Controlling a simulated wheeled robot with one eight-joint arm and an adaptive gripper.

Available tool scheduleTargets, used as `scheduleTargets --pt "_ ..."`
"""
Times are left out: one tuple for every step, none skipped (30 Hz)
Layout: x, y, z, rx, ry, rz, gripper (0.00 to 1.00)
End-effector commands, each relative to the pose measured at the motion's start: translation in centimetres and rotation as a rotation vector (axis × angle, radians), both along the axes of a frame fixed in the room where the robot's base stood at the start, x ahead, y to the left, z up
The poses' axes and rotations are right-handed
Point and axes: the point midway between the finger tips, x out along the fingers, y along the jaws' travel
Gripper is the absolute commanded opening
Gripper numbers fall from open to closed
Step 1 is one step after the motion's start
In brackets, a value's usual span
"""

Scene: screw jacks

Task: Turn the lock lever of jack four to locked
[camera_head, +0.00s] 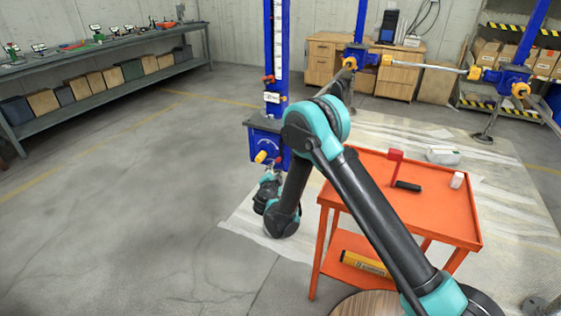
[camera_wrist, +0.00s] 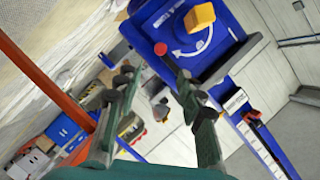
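A blue screw jack (camera_head: 276,50) stands upright left of the cart, with a blue housing (camera_head: 255,142) low on it. I cannot read a jack number. A yellow knob (camera_head: 261,157) sticks out of the housing; it also shows in the wrist view (camera_wrist: 200,18), beside a white curved arrow. A red ball (camera_wrist: 160,48) on a dark rod shows below the housing's edge there; whether this is the lock lever I cannot tell. My gripper (camera_wrist: 152,75) is open, its fingers well apart. The right finger overlaps the rod; contact is unclear. In the head view my gripper (camera_head: 270,175) is just below the housing.
An orange cart (camera_head: 400,205) with small items stands right of my arm, close by. A grey bench (camera_head: 100,55) lines the left wall. More blue jacks (camera_head: 505,78) stand at the back right. The floor on the left is clear.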

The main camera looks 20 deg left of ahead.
Motion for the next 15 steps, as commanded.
scheduleTargets --pt "1.1 0.2 -0.3 0.000 0.001 -0.003 0.39" --pt "1.7 0.3 -0.4 0.000 0.001 -0.003 0.39" --pt "2.5 0.5 -0.6 0.000 0.001 -0.003 0.39" --pt "3.0 0.6 -0.7 0.001 0.000 -0.002 0.39" --pt "3.6 0.8 -0.9 0.000 0.001 -0.003 0.39" --pt "4.3 1.0 -1.0 -0.001 0.000 -0.003 0.39" --pt "4.9 1.1 -1.1 -0.001 0.000 -0.004 0.39" --pt "5.5 1.2 -1.3 -0.001 0.000 -0.003 0.39" --pt "6.2 1.5 -1.5 0.000 0.000 -0.002 0.39" --pt "6.8 1.6 -1.6 -0.001 0.000 -0.003 0.39" --pt "7.3 1.7 -1.7 -0.001 0.000 -0.003 0.39" --pt "8.1 1.9 -1.9 0.000 0.001 -0.003 0.39" --pt "8.6 2.0 -2.0 0.000 0.001 -0.003 0.39" --pt "9.1 2.2 -2.2 0.000 0.001 -0.002 0.39" --pt "9.7 2.4 -2.3 0.001 0.000 -0.002 0.39"
